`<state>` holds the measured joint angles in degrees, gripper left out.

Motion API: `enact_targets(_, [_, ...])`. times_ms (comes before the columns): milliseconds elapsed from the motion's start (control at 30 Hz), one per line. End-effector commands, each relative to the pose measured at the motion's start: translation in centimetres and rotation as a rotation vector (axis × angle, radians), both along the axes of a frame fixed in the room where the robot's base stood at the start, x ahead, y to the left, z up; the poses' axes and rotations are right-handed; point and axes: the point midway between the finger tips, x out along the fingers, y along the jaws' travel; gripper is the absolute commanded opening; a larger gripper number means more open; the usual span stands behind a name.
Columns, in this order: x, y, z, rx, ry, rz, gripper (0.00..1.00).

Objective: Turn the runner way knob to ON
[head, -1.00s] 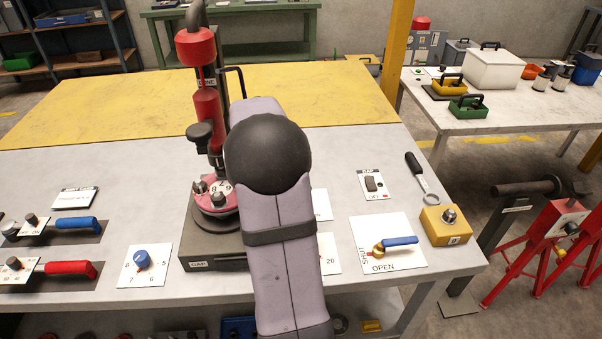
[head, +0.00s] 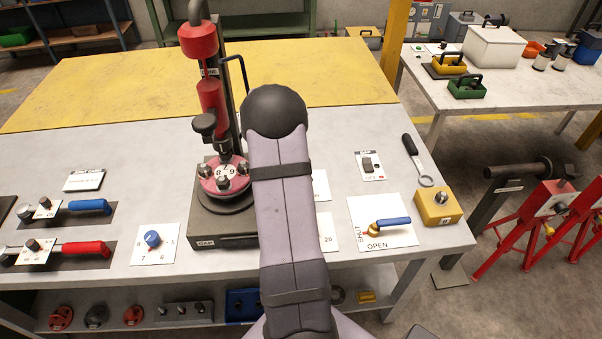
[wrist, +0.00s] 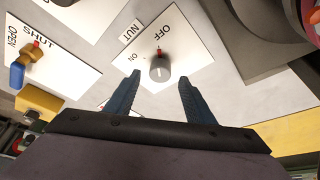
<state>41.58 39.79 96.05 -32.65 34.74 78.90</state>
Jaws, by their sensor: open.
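A small round grey knob (wrist: 159,70) sits on a white plate marked OFF and ON in the wrist view. Its red mark is at the OFF side. A tag (wrist: 130,32) beside it seems to read NUT; I cannot make out a runner way label. My gripper (wrist: 160,85) is open, with one dark blue finger on each side of the knob in the picture. The fingers look apart from it, and nothing is between them but the knob beyond. In the head view my arm hides the gripper and this knob.
A blue-handled valve (head: 389,223) marked SHUT and OPEN and a yellow box (head: 438,206) stand to the right in the head view. A switch plate (head: 369,166) lies behind them. The red spool stand (head: 224,232) rises left of my arm.

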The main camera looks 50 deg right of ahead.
Motion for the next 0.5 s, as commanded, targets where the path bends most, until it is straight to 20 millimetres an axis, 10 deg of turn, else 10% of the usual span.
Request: enact_targets(500, [-0.1, -1.2, -2.9, 0.000, -0.001, 0.000, 0.49])
